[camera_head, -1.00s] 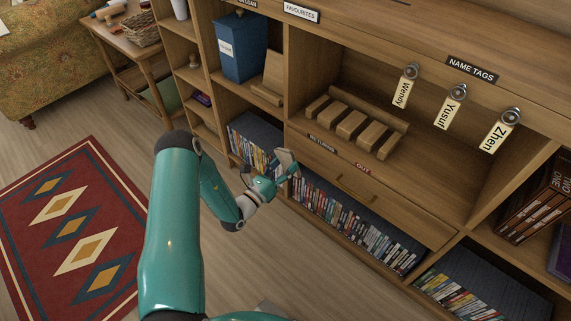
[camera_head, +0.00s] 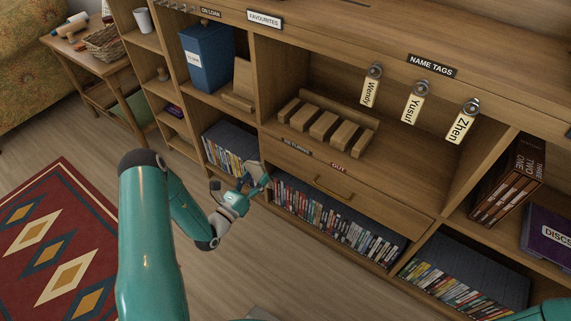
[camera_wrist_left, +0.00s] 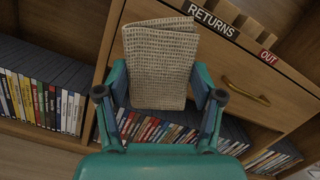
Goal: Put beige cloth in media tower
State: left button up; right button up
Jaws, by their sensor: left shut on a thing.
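My left gripper (camera_head: 256,180) is shut on the beige cloth. In the left wrist view the cloth (camera_wrist_left: 160,62) is a folded, woven rectangle held upright between the two fingers of my left gripper (camera_wrist_left: 160,98). It is in front of the drawer labelled RETURNS and OUT. In the head view the cloth is small and mostly merged with the gripper. A narrow open shelf unit (camera_head: 139,38), which may be the media tower, stands at the left end of the shelving, to the left of the gripper. My right gripper is out of view.
The wide shelving holds a blue box (camera_head: 207,57), wooden blocks (camera_head: 325,127), hanging name tags (camera_head: 413,103) and rows of DVDs (camera_head: 335,217). A white cup (camera_head: 143,20) stands in the narrow unit. A side table (camera_head: 95,68) is at upper left. The floor before the shelves is clear.

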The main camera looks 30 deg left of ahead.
pick_arm(q)
jog(key=s+p, duration=0.1)
jog(key=s, duration=1)
jog(key=shift+s+a+p, duration=0.25)
jog(key=shift+a+p, duration=0.05)
jog(key=shift+a, duration=0.1)
dwell(0.5)
